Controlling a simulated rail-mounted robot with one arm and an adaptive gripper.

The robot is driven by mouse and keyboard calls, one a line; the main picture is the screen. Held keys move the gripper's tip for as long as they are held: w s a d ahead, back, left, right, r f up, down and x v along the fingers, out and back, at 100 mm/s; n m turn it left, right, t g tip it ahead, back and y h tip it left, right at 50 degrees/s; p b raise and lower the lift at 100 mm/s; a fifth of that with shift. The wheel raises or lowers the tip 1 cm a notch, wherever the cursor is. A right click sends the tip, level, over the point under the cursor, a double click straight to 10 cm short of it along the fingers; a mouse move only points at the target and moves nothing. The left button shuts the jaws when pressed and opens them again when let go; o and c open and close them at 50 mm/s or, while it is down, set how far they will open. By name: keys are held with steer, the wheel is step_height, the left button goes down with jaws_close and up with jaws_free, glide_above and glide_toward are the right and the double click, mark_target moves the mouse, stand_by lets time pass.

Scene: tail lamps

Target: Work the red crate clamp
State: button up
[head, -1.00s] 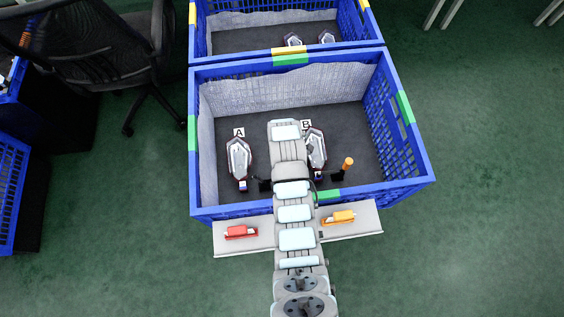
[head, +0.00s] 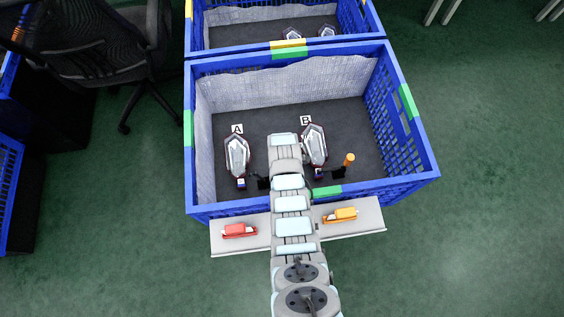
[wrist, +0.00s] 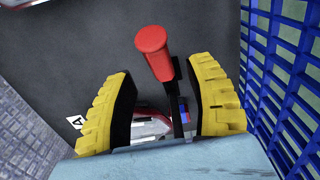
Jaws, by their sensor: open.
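A red-capped clamp handle (wrist: 153,55) stands between the two yellow fingers of my gripper (wrist: 160,68) in the wrist view. The fingers are open, with a gap on both sides of the handle. Its dark lever and base (wrist: 185,95) lie close beside the right finger. In the head view my arm hides the red handle and my gripper; a black clamp part (head: 263,183) shows just left of the arm. On the ledge outside the crate lies a separate red block-like piece (head: 240,231).
The blue crate (head: 412,130) holds tail lamp A (head: 237,155) and tail lamp B (head: 315,145). An orange-capped handle (head: 348,160) stands right of my arm. The front ledge (head: 372,212) carries an orange piece (head: 341,214). The crate's lattice wall (wrist: 285,70) is near my right finger.

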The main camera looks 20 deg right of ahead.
steer(key=shift+f+b, duration=0.8)
steer(key=shift+f, duration=1.55)
jaws_close()
